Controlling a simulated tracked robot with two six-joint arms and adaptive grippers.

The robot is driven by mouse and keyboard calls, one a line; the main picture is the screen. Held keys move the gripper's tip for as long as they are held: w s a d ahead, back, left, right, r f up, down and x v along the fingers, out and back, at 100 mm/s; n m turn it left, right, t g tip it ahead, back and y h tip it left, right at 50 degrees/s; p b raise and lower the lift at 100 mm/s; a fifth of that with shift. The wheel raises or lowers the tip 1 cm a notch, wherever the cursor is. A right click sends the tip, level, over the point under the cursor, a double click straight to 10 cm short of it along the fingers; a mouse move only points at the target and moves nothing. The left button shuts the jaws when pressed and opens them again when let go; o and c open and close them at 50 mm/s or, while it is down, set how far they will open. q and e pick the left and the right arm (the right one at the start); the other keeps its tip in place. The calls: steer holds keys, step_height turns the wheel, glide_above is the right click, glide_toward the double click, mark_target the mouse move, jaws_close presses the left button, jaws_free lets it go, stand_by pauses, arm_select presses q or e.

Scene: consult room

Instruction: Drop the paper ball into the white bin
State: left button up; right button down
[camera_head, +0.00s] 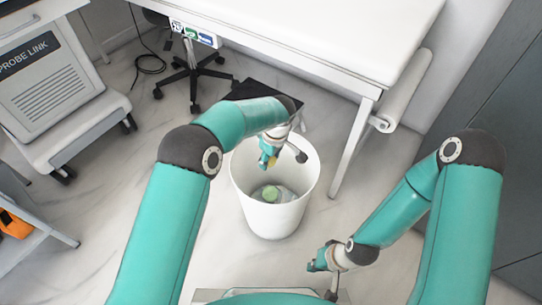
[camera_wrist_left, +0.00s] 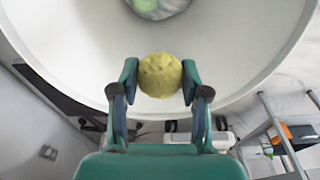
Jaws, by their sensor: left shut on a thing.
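The white bin (camera_head: 270,215) stands on the floor in the middle of the head view, open at the top. My left gripper (camera_head: 267,160) is over the bin's opening, near its back rim. In the left wrist view my left gripper (camera_wrist_left: 160,80) is shut on the yellow paper ball (camera_wrist_left: 160,76), with one finger on each side of it. The bin's inner wall (camera_wrist_left: 225,50) fills much of that view behind the ball. My right gripper (camera_head: 318,262) is low at the right of the bin, apart from it; its fingers are too small to read.
A pale bag with a green item (camera_head: 271,193) lies at the bin's bottom. A white examination table (camera_head: 330,40) with a leg is behind and right. A wheeled chair base (camera_head: 195,75) is at the back, a PROBE LINK cart (camera_head: 50,85) at the left. Floor left of the bin is clear.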

mark_target(274, 162)
arm_select(q)
steer(key=o, duration=0.7)
steer(key=shift+o, duration=0.2)
step_height(274, 162, up, 12)
steer(key=s+d, duration=0.1)
steer(key=shift+d, duration=0.2)
steer(key=shift+f, duration=0.1)
